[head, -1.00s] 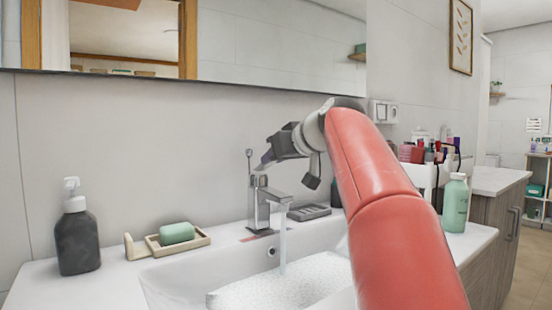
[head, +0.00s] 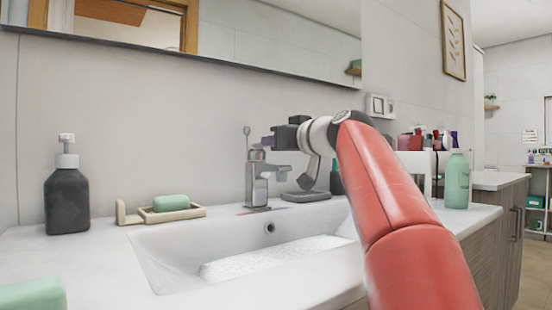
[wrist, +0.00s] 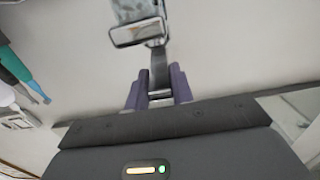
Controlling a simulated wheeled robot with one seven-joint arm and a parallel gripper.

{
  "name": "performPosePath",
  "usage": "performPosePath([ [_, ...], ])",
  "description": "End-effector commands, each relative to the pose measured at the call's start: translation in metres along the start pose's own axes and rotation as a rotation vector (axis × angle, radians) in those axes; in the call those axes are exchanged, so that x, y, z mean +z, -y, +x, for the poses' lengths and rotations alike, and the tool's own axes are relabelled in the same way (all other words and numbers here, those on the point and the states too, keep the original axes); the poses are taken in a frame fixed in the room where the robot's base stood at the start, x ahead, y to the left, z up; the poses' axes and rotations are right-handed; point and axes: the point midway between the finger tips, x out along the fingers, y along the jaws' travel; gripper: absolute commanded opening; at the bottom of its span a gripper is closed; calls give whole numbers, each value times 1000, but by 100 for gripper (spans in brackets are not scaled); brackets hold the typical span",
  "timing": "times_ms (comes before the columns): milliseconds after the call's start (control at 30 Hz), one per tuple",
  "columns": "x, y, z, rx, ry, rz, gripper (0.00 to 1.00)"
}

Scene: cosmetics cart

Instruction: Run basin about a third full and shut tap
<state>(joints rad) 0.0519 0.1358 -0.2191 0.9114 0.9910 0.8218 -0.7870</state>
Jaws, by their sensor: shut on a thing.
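The chrome tap (head: 258,185) stands upright at the back rim of the white basin (head: 165,262). No stream shows below its spout. A pale, rippled patch of water (head: 270,257) lies low in the basin, well below the rim; its near part is hidden by the front edge. My gripper (head: 268,142) is at the top of the tap, shut on its lever. In the wrist view, the purple fingers (wrist: 159,88) sit on both sides of the grey tap lever (wrist: 159,65), and the tap (wrist: 138,28) shows beyond them.
A dark pump bottle (head: 68,195) and a green soap bar (head: 171,202) on its dish (head: 180,214) stand left of the basin. A green bottle (head: 457,182) stands at right. The mirror (head: 270,40) hangs above the tap.

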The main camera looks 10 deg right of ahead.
Motion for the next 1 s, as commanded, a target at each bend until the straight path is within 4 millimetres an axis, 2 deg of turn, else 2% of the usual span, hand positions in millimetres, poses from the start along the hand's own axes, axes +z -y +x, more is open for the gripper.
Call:
performPosePath([
  [33, 6, -1, 0, 1, -12, 0, 0],
  [467, 4, -1, 0, 1, -29, 1, 0],
  [500, 4, -1, 0, 1, -28, 1, 29],
  [633, 4, -1, 0, 1, -28, 1, 45],
  [900, 3, 0, -1, 1, -29, 1, 45],
  [1000, 4, -1, -8, 2, -30, 1, 45],
])
